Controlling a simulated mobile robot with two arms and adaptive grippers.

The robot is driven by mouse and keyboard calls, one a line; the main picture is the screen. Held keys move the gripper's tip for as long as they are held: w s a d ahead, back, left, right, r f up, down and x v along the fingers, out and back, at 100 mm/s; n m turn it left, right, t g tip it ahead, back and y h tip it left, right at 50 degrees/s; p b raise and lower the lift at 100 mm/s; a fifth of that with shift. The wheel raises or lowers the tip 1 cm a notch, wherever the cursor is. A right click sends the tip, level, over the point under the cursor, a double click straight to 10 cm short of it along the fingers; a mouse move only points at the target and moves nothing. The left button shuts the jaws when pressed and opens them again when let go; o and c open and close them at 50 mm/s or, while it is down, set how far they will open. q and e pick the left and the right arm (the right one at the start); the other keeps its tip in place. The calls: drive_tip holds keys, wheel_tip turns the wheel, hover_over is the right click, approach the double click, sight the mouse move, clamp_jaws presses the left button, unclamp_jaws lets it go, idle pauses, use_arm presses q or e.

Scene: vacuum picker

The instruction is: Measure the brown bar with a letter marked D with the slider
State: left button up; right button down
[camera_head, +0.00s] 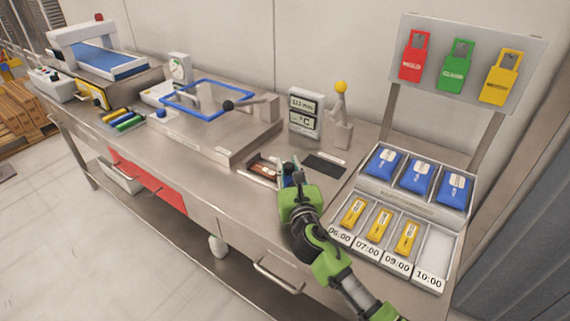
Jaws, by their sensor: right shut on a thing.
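A brown bar (266,169) lies in a shallow metal measuring fixture (254,177) near the front edge of the bench. Its letter is too small to read. My right gripper (291,173) is at the right end of this fixture, beside the bar. It is shut on a small part there that appears to be the slider, mostly hidden by the fingers. A grey display unit (306,113) behind the fixture has an upper screen that seems to read about 113 mm and a lower one marked °C. My left gripper is not in view.
A dark pad (324,165) lies right of the gripper. A rack with blue packs (416,176) and yellow packs (379,225) stands at the right. A raised metal platform with a blue frame (206,82) is at the left. A joystick with a yellow ball (341,88) stands behind.

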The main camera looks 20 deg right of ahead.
drive_tip(key=s+d+p, duration=0.1)
drive_tip(key=s+d, duration=0.1)
drive_tip(key=shift+s+d, duration=0.15)
drive_tip(key=shift+s, duration=0.25)
drive_tip(key=shift+w+f, duration=0.1)
drive_tip(key=c, duration=2)
unclamp_jaws()
drive_tip(key=shift+o, duration=1.1)
drive_tip(key=shift+s+d, duration=0.1)
drive_tip(key=shift+s, duration=0.1)
drive_tip(key=shift+s, duration=0.4)
drive_tip(key=s, duration=0.3)
drive_tip(key=s+a, duration=0.1)
drive_tip(key=s, duration=0.7)
drive_tip(key=shift+s+a, duration=0.1)
drive_tip(key=shift+a, duration=0.15)
